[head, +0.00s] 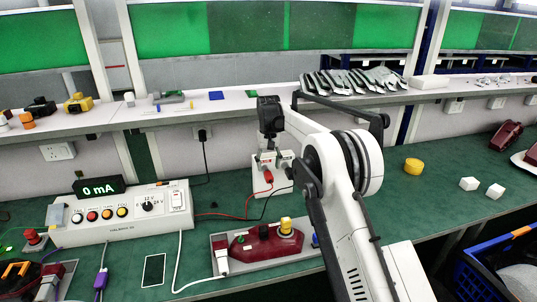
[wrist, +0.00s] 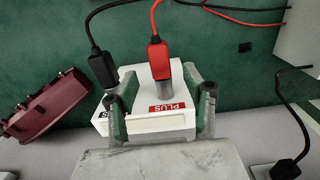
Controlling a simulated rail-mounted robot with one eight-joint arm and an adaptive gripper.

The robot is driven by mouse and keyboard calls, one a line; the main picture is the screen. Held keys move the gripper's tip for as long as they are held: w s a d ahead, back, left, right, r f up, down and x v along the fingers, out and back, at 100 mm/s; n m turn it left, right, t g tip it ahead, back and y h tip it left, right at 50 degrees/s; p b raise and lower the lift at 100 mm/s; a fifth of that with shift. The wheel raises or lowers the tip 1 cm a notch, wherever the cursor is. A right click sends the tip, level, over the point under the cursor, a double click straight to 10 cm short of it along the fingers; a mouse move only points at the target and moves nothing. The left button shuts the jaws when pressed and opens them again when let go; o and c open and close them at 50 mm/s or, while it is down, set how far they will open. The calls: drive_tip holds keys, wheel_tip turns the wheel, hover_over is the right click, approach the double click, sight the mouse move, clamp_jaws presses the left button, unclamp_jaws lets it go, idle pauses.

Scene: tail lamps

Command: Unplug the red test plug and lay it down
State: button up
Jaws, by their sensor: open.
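The red test plug (wrist: 157,58) stands in the white socket box (wrist: 145,122), beside a red PLUS label, in the wrist view. A red cable leads from it. In the head view, the red plug (head: 268,176) shows at the front of the box (head: 260,190), below my gripper (head: 275,159). In the wrist view, my gripper (wrist: 160,84) is open, one finger on each side of the plug's grey lower part. I cannot tell whether either finger touches it. A black plug (wrist: 103,70) sits to the left, just outside the left finger, its base partly hidden.
A white control unit (head: 125,215) reading 0 mA stands left on the green bench. A dark red lamp (head: 265,243) on a tray lies in front of the socket box. A phone-like slab (head: 154,269) lies front left. Free green bench lies around the yellow roll (head: 413,165).

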sight(269, 174)
drive_tip(key=shift+f, duration=2.55)
clamp_jaws()
